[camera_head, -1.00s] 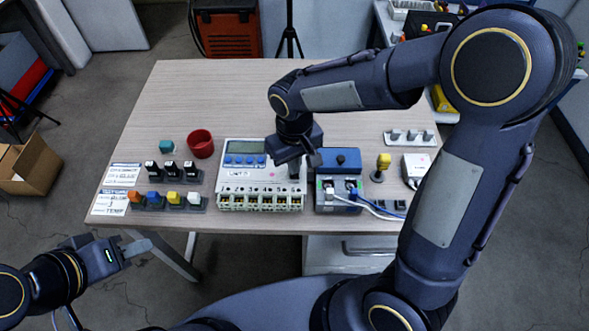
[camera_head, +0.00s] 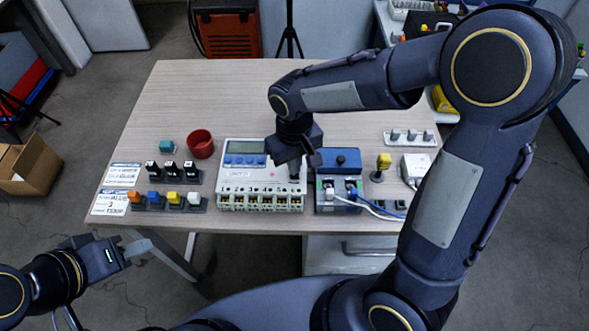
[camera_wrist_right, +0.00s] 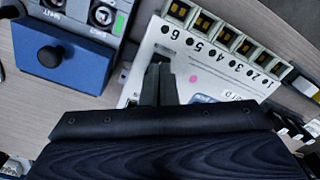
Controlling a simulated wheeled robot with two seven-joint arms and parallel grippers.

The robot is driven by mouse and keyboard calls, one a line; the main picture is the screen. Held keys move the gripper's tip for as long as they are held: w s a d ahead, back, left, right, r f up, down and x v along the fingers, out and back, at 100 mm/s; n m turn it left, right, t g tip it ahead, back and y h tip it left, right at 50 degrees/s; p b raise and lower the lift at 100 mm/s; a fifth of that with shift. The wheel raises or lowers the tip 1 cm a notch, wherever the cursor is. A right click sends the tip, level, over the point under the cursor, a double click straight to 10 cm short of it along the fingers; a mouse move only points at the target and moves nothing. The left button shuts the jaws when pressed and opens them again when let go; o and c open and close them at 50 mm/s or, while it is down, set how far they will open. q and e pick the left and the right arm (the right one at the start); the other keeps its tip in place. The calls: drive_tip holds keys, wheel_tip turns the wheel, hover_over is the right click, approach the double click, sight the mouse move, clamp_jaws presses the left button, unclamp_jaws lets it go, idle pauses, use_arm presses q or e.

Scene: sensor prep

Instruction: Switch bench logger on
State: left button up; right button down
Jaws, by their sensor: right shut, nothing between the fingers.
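The bench logger (camera_head: 262,188) is a white box with a small display, a row of blue buttons and a row of numbered terminals along its front edge. It lies on the table and also shows in the right wrist view (camera_wrist_right: 178,48). My right gripper (camera_head: 296,176) is shut and empty, pointing down at the logger's right side. In the right wrist view its fingertips (camera_wrist_right: 159,70) are over the white face near a corner, and whether they touch is unclear. My left gripper (camera_head: 126,252) is off the table's front left, and its finger gap is too small to judge.
A blue box (camera_head: 338,159) with a black knob and a grey unit with cables stand right of the logger. A red cup (camera_head: 201,143), several coloured connectors (camera_head: 174,200) and label cards (camera_head: 121,175) are to the left. The back of the table is clear.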

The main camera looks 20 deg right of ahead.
sight(297, 176)
drive_tip(key=shift+f+b, duration=0.75)
drive_tip(key=shift+f, duration=0.2)
idle(0.7)
wheel_tip(297, 176, up, 7)
drive_tip(key=p, duration=0.6)
drive_tip(key=shift+r, duration=0.1)
idle(0.6)
drive_tip(key=s+d+r+m+t+y, duration=0.2)
drive_tip(key=s+d+r, duration=0.2)
drive_tip(key=s, duration=0.4)
drive_tip(key=s+d+r+m+t+y, duration=0.1)
drive_tip(key=s+d+r+m+t, duration=0.1)
drive_tip(key=s, duration=0.6)
drive_tip(key=d+r+t, duration=0.1)
drive_tip(key=d+r, duration=0.1)
drive_tip(key=d, duration=0.1)
drive_tip(key=shift+r+t+y, duration=0.2)
drive_tip(key=shift+t+y, duration=0.1)
drive_tip(key=shift+y, duration=0.1)
